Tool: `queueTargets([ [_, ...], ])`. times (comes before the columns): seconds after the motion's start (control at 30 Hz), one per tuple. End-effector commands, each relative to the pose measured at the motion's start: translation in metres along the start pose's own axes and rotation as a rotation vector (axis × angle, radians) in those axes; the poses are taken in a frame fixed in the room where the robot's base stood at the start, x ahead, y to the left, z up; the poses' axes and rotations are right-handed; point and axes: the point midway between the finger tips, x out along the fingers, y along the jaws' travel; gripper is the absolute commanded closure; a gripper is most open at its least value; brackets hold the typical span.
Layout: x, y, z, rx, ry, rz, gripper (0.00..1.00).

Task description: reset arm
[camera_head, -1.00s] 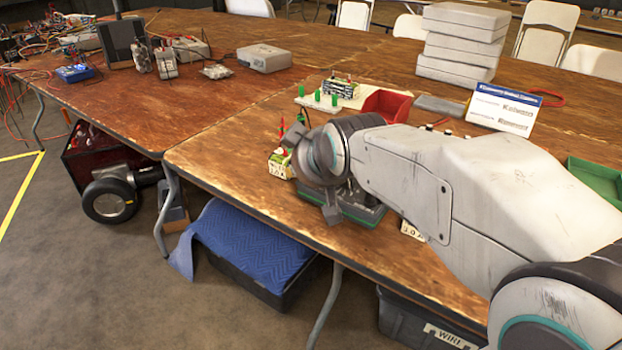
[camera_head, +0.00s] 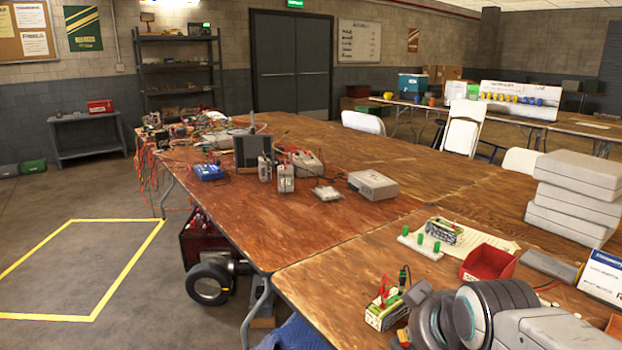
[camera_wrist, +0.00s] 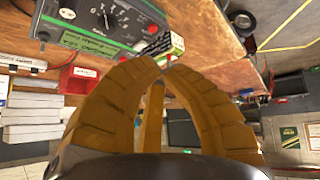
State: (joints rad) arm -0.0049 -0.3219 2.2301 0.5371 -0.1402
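My arm shows at the lower right of the head view, its rounded grey wrist just right of a small green-and-white battery pack (camera_head: 385,312) with red and dark plugs on top. The fingers of my gripper are not clear there. In the wrist view, the ochre fingers of my gripper (camera_wrist: 161,64) arch inward and their tips meet. I see nothing clearly held between them. The battery pack also shows just beyond the tips (camera_wrist: 166,46). A grey charger with a dial and green trim (camera_wrist: 100,22) lies at the top left of the wrist view.
A red bin (camera_head: 488,262), a white board with green pegs (camera_head: 423,247) and stacked grey cases (camera_head: 573,200) stand on the wooden table (camera_head: 340,275). Electronics and a grey box (camera_head: 373,185) are farther back. Open floor (camera_head: 110,265) lies to the left.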

Motion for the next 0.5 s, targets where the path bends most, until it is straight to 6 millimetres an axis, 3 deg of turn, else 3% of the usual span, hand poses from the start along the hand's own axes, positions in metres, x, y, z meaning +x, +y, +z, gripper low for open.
queueTargets([
  [0.03, -0.026, 0.001, -0.008, 0.008, -0.022, -0.002, 1.00],
  [0.5, -0.130, 0.000, 0.008, 0.079, -0.220, -0.020, 1.00],
])
